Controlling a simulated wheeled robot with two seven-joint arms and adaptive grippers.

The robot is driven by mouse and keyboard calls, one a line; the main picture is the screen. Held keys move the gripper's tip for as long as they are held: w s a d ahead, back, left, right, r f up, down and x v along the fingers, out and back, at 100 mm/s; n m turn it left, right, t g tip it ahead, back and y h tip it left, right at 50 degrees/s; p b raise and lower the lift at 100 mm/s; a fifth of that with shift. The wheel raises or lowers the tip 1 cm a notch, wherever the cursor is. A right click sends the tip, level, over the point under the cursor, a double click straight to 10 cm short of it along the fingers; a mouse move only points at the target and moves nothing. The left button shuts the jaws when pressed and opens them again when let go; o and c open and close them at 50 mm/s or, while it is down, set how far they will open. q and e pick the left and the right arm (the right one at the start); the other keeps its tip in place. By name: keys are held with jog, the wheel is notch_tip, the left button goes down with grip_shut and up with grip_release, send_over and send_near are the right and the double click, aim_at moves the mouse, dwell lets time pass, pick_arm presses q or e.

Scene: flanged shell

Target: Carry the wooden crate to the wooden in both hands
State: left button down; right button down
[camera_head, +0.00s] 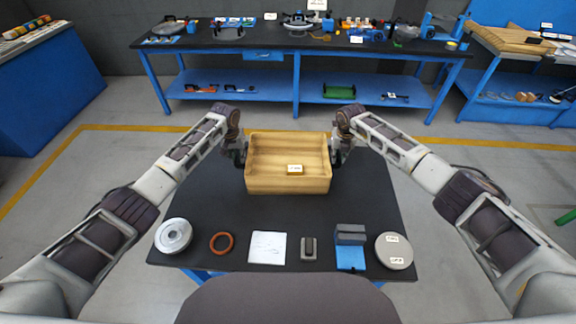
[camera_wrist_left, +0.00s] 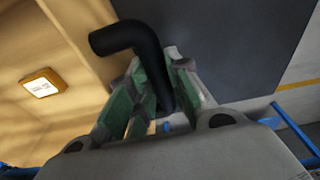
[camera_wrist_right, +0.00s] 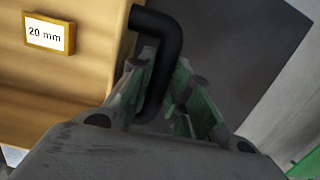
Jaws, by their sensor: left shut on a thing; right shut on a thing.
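The wooden crate (camera_head: 288,182) is in the middle of the head view, over the far part of the dark table; I cannot tell whether it touches the table. It looks level and empty, with a small label on its near wall. The label reads 20 mm in the right wrist view. My left gripper (camera_head: 240,157) is at the crate's left side, shut on a black bent handle (camera_wrist_left: 130,38). My right gripper (camera_head: 338,156) is at the right side, shut on the other black handle (camera_wrist_right: 163,50). The crate wall also shows in the left wrist view (camera_wrist_left: 85,30).
Along the table's (camera_head: 210,205) near edge lie a metal flanged part (camera_head: 173,236), an orange ring (camera_head: 222,243), a white card (camera_head: 267,247), a small grey block (camera_head: 309,248), a grey-and-blue block (camera_head: 350,246) and a grey disc (camera_head: 394,251). A loaded blue workbench (camera_head: 270,57) stands behind.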

pick_arm(q)
jog(key=shift+r, duration=0.2)
pick_arm(e)
jog(key=shift+w+r, duration=0.1)
jog(key=shift+r, duration=0.1)
pick_arm(q)
jog(key=shift+r, duration=0.1)
pick_arm(e)
jog(key=shift+r, duration=0.1)
